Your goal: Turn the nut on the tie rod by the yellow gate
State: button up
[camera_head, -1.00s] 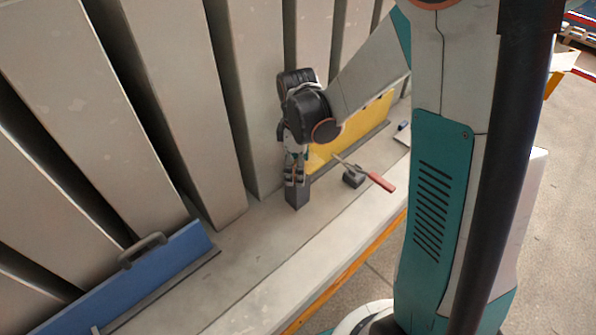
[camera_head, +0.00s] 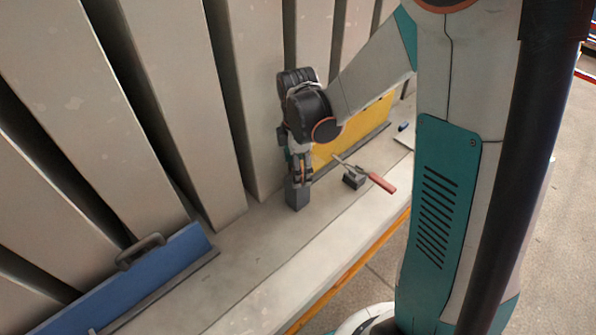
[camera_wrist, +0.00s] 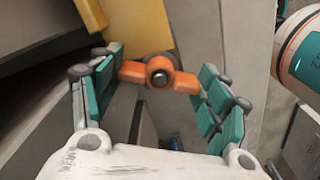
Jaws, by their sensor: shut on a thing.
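The nut is an orange wing nut (camera_wrist: 160,72) on a dark-tipped tie rod (camera_wrist: 159,79), seen in the wrist view. My gripper (camera_wrist: 160,85) has its teal-padded fingers on both sides of the nut, touching its two wings. In the head view my gripper (camera_head: 302,178) points down over a grey block (camera_head: 298,197) and hides the nut. The yellow gate (camera_head: 352,133) stands just behind and to the right of my gripper. It also shows at the top of the wrist view (camera_wrist: 140,22).
A blue gate (camera_head: 165,265) with a dark handle stands at lower left. Tall grey panels (camera_head: 165,100) rise behind.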

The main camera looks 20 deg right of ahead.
jog(key=shift+s+f, duration=0.1)
jog(key=n, duration=0.3)
jog(key=shift+b, duration=0.3)
jog(key=o, duration=1.2)
jog(key=shift+o, duration=0.2)
notch_tip(320, 180, up, 12)
